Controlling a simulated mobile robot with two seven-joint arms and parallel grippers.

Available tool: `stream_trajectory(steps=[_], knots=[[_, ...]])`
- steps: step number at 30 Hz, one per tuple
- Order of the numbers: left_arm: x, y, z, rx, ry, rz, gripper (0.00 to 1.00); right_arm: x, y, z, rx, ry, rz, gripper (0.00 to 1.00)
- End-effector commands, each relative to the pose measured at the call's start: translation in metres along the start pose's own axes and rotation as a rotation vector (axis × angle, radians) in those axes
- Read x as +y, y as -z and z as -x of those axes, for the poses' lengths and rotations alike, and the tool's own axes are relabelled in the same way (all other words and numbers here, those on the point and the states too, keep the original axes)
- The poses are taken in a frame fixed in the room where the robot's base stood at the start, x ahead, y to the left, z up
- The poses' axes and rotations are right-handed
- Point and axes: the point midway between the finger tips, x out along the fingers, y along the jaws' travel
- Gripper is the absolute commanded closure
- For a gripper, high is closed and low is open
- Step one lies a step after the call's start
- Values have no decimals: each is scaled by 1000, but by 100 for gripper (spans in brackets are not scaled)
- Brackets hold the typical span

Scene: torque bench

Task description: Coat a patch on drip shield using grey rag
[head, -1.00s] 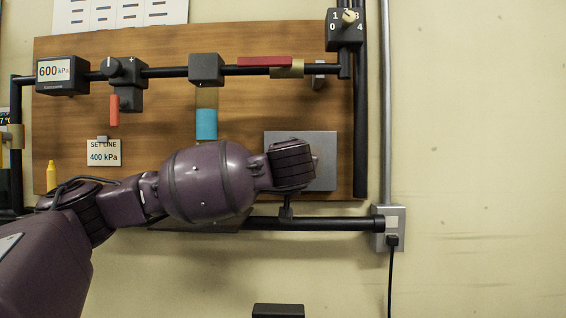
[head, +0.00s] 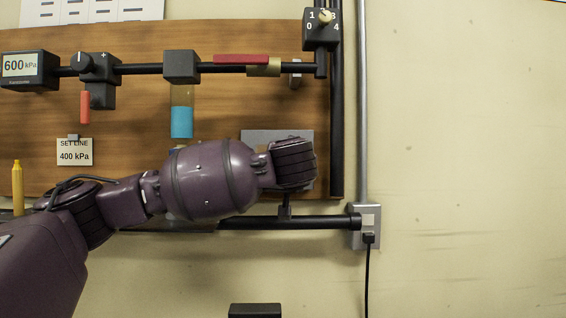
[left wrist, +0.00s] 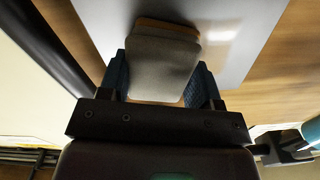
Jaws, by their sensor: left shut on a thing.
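The drip shield, which I take to be the flat grey plate (head: 252,135), is mounted low on the right of the wooden board. My left forearm and wrist cover much of it in the head view, and the gripper itself is hidden there. In the left wrist view my left gripper (left wrist: 160,80) is shut on a pale grey folded pad, the grey rag (left wrist: 160,68), with a brown layer at its far edge. The rag is in front of the drip shield (left wrist: 228,60); I cannot tell whether it touches. A lighter sheen shows on the plate beside it. My right gripper is out of view.
A black pipe (head: 140,69) with a gauge reading 600 kPa (head: 30,68), a red lever (head: 241,59) and a blue-filled bowl (head: 182,121) runs above my arm. A lower black pipe (head: 320,222) runs below the plate. The wall at right is clear.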

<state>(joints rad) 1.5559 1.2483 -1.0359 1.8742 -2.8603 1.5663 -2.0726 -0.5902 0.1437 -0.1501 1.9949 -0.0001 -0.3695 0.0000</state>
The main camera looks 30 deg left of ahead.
Motion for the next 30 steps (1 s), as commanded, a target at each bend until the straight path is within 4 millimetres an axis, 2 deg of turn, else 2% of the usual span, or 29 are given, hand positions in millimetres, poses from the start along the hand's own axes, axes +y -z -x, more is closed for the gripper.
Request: stream_trajectory(steps=[14,23,30], knots=[[30,7,-2,-2,0,-1,61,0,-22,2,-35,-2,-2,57],[27,8,0,-1,1,-1,61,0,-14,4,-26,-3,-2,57],[12,5,0,0,2,0,61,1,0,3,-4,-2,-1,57]])
